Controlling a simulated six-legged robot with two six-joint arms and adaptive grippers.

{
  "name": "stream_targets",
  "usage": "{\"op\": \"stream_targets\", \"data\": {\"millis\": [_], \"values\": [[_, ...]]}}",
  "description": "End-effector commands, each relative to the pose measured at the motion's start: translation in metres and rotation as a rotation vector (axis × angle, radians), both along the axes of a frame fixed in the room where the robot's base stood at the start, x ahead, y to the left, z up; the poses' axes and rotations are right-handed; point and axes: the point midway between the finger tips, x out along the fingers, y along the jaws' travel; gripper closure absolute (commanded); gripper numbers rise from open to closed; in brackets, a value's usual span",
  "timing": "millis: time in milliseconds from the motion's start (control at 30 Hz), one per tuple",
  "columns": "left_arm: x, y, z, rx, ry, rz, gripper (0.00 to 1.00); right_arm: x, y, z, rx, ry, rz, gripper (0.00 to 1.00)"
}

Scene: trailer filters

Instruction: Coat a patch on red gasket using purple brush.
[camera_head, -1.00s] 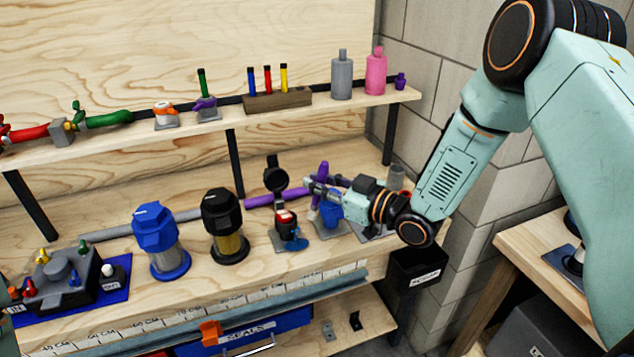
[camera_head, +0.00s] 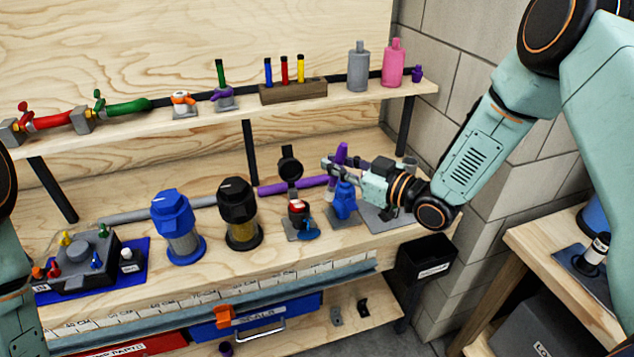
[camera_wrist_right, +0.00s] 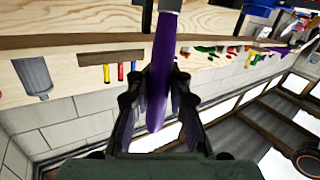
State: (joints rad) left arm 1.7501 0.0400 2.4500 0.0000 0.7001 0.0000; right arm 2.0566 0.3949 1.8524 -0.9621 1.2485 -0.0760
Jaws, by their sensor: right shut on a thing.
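The purple brush (camera_wrist_right: 160,75) is held between the fingers of my right gripper (camera_head: 328,167). In the wrist view its purple handle runs lengthwise between the two dark fingers, with a grey part at the top edge. In the head view a piece of purple brush (camera_head: 341,152) shows above the blue holder (camera_head: 344,202), over the bench. A small red part (camera_head: 298,208) stands on a grey base left of the holder; I cannot tell whether it is the red gasket. My left arm shows at the left edge, its gripper out of view.
A blue-topped filter (camera_head: 178,225) and a black-topped filter (camera_head: 239,215) stand left of the red part. A purple bar (camera_head: 280,187) lies behind. The shelf (camera_head: 135,137) above carries valves, markers and bottles. A black bin (camera_head: 425,258) hangs at the bench's right end.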

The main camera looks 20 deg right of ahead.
Motion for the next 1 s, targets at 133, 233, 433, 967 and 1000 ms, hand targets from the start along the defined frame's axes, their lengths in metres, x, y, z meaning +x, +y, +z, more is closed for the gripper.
{"op": "stream_targets", "data": {"millis": [133, 233, 433, 967, 1000], "values": [[0.0, 0.0, 0.0, 0.0, 0.0, 0.0, 1.0, 0.0, 0.0, 0.0, 0.0, 0.0, 0.0, 1.0], [0.0, 0.0, 0.0, 0.0, 0.0, 0.0, 1.0, 0.0, 0.0, 0.0, -0.001, -0.001, 0.0, 1.0], [0.0, 0.0, -0.015, 0.0, 0.0, 0.0, 1.0, 0.025, 0.015, -0.004, -0.053, 0.0, 0.0, 1.0], [0.0, 0.0, -0.038, 0.0, 0.0, 0.0, 1.0, 0.052, 0.035, -0.015, -0.105, 0.009, -0.017, 1.0], [0.0, 0.0, -0.041, 0.0, 0.0, 0.0, 1.0, 0.052, 0.036, -0.019, -0.105, 0.009, -0.017, 1.0]]}}
